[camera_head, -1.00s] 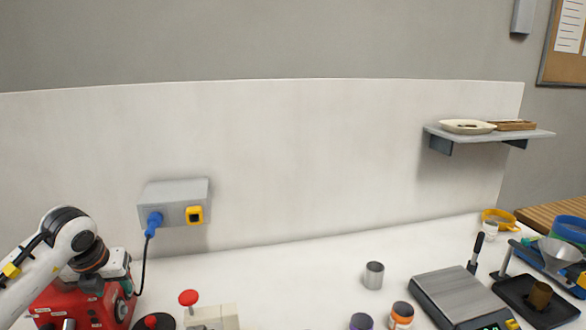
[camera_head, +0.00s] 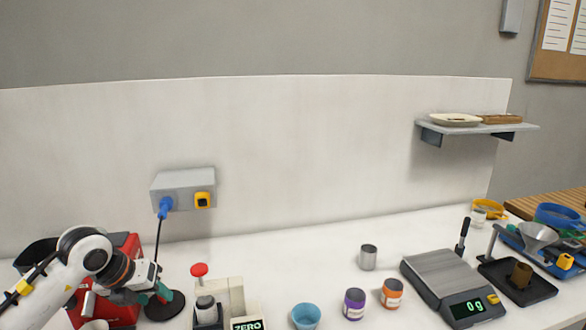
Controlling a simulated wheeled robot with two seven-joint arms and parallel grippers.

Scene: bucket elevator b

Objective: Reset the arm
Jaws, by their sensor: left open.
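My left arm comes in from the lower left, white with a dark wrist. My left gripper (camera_head: 150,293) is open, low over the bench in front of the red machine (camera_head: 122,245). I see nothing held in it, though its fingers are small and partly hard to make out. It is beside the round black base (camera_head: 166,306), left of the red-knobbed device (camera_head: 199,270); I cannot tell whether it touches either. My right gripper is not in view.
A blue cup (camera_head: 306,317), purple jar (camera_head: 354,304), orange jar (camera_head: 392,293) and metal cup (camera_head: 368,257) stand mid-bench. A scale (camera_head: 436,270) reading zero and a black tray (camera_head: 517,283) are at right. A grey socket box (camera_head: 183,189) and shelf (camera_head: 478,129) are on the wall.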

